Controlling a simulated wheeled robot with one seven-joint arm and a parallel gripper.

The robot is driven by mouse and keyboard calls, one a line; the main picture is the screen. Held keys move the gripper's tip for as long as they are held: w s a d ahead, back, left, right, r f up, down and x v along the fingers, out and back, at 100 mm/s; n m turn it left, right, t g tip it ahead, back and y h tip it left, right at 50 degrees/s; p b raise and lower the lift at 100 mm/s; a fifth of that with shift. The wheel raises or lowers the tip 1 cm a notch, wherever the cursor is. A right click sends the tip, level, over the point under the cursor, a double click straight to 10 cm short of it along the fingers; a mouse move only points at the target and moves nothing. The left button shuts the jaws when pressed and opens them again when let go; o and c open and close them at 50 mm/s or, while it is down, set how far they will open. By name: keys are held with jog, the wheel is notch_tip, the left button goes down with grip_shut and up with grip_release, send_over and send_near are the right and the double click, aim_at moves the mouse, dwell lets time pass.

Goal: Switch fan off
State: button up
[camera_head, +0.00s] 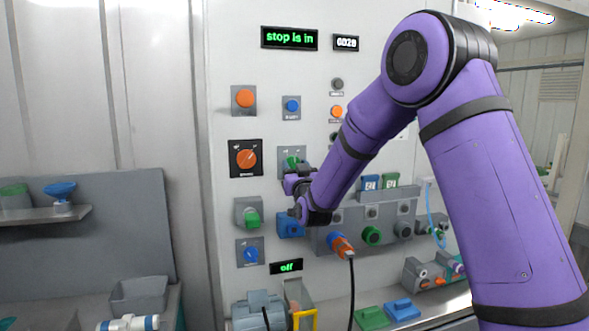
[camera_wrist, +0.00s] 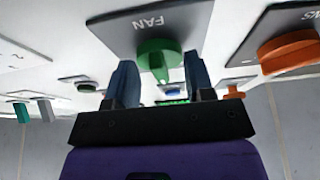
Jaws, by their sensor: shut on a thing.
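The green fan knob (camera_wrist: 158,55) sits on a grey plate labelled FAN (camera_wrist: 150,22) in the wrist view. My gripper (camera_wrist: 160,78) has one dark finger on each side of the knob and is shut on it. In the head view, my gripper (camera_head: 296,172) reaches the panel (camera_head: 228,60) at the knob (camera_head: 292,161), whose lower part it hides. The knob's exact pointer setting is hard to read.
A display (camera_head: 290,38) reads "stop is in"; a lower one (camera_head: 286,267) reads "off". An orange rotary knob (camera_head: 246,158) is left of the fan knob, a blue button (camera_head: 292,106) above.

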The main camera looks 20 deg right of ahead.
jog(key=n+y, duration=0.2)
jog(key=n, duration=0.2)
jog(key=n+g+y, duration=0.1)
jog(key=n+y, duration=0.1)
jog(key=n, duration=0.2)
jog(key=shift+d, duration=0.2)
jog(key=shift+n+y, duration=0.3)
jog(key=shift+n, duration=0.2)
jog(key=o, duration=0.7)
jog(key=v, duration=1)
jog(key=shift+s, duration=0.4)
